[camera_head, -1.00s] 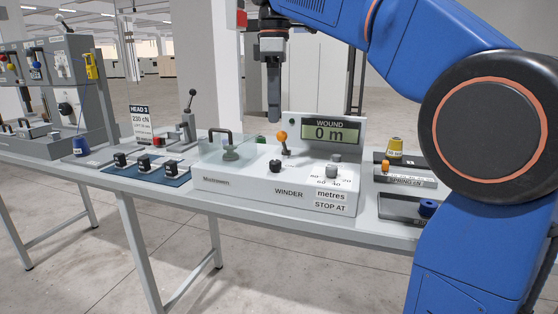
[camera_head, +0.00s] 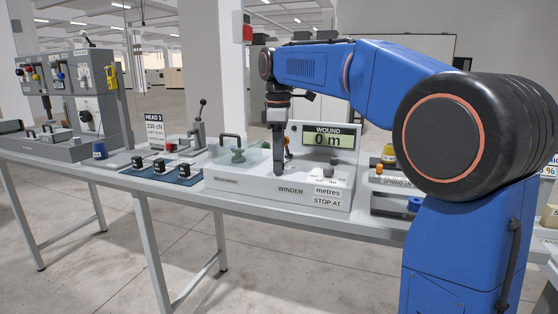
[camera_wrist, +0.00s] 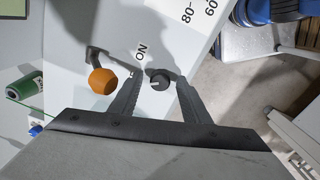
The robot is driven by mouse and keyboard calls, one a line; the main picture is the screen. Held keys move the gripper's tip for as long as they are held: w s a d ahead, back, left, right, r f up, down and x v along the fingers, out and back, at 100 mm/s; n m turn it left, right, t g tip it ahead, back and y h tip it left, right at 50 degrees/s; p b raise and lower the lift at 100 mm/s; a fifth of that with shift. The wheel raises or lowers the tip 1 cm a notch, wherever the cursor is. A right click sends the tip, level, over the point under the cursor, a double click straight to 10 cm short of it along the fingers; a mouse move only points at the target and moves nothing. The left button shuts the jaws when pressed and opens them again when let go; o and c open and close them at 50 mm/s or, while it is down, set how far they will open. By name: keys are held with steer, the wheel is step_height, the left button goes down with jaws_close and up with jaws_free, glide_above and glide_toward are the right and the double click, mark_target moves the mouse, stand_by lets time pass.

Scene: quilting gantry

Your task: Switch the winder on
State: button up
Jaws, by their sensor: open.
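The winder (camera_head: 235,183) is a pale box on the bench, with a display (camera_head: 328,141) reading "WOUND 0 m". In the wrist view a dark round knob (camera_wrist: 160,80) with a light pointer mark sits beside the printed word "ON" (camera_wrist: 141,53). My gripper (camera_wrist: 155,82) is open, its two fingers on either side of the knob; I cannot tell whether they touch it. In the head view my gripper (camera_head: 279,170) points down over the winder's front panel and hides the knob. An orange ball-ended lever (camera_wrist: 103,81) lies just left of the fingers.
A clear cover with a black handle (camera_head: 231,138) is on the winder's left. A blue mat (camera_head: 160,172) with several black blocks lies further left. Spools (camera_head: 389,153) stand on the right.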

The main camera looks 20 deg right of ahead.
steer(key=c, duration=1)
steer(key=shift+c, duration=0.2)
